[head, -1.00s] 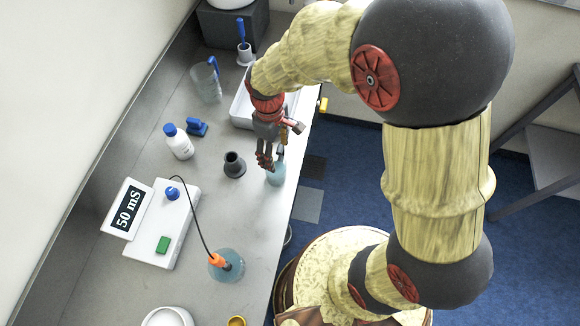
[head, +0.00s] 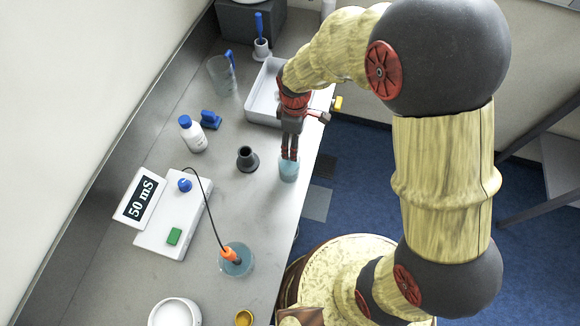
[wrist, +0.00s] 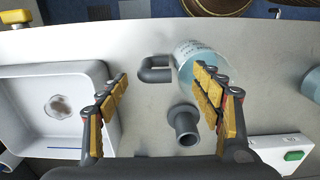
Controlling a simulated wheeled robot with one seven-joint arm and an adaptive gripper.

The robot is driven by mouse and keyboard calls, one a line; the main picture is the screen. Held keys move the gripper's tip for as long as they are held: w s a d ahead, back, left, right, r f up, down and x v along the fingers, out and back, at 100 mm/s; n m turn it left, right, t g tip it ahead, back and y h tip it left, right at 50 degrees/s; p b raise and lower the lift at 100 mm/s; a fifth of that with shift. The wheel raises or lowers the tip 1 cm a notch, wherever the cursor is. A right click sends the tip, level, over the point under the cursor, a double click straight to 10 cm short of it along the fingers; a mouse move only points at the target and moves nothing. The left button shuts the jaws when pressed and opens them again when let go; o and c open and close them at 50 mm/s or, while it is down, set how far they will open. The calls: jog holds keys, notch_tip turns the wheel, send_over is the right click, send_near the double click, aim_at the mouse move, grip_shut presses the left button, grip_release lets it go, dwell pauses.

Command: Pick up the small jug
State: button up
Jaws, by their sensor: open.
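The small jug (head: 289,173) is a clear vessel with pale blue liquid, upright near the table's edge. In the wrist view the jug (wrist: 186,52) has a dark grey handle (wrist: 152,68) on its left side. My gripper (head: 289,156) points down just above the jug in the head view. In the wrist view my gripper (wrist: 162,76) is open and empty, with the handle showing between its fingertips. The right finger partly covers the jug's body. I cannot tell whether a finger touches it.
A dark grey stand (head: 247,159) is close to the jug. A white tray (head: 262,106) lies farther along the table. A beaker with a probe (head: 237,262), a meter (head: 166,240), a bottle (head: 193,136) and a larger blue-handled jug (head: 220,78) are around.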

jog(key=f, duration=0.4)
jog(key=shift+w+f, duration=0.2)
jog(key=shift+c, duration=1)
jog(key=c, duration=1)
